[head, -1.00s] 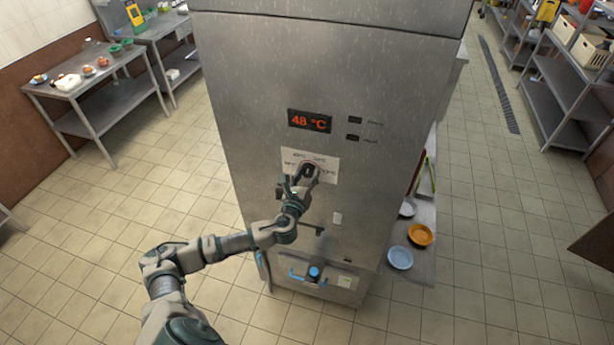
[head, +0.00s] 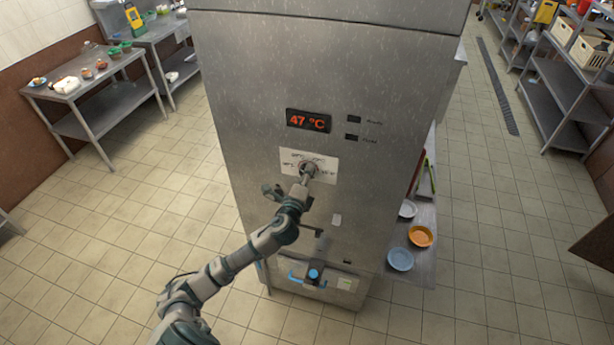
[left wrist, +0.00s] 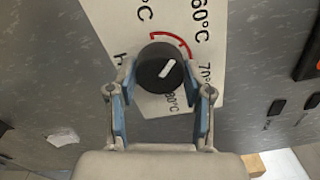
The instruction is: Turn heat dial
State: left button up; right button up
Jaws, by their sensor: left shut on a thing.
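The heat dial is a round black knob with a white pointer mark (left wrist: 158,70). It sits on a white label (head: 322,165) with printed temperatures on the front of a tall steel unit (head: 255,110). My left gripper (head: 306,178) reaches up to the dial from below. In the left wrist view its two blue-padded fingers (left wrist: 162,80) stand on either side of the knob, shut on it. The white mark points up and to the right in that view. The red display (head: 308,120) above the label reads 47 °C. My right gripper is not in view.
Two small buttons (head: 353,119) sit right of the display. A blue-handled fitting (head: 314,274) juts from the unit below. A side counter holds an orange bowl (head: 421,236) and a blue bowl (head: 400,259). Open tiled floor lies to the left.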

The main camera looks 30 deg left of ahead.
pick_arm(q)
jog(key=shift+f+n+p, duration=0.15)
jog(key=shift+n+p, duration=0.3)
jog(key=shift+n, duration=4.25)
jog(key=o, duration=1.2)
jog(key=shift+c, duration=0.2)
jog(key=shift+a, duration=0.1)
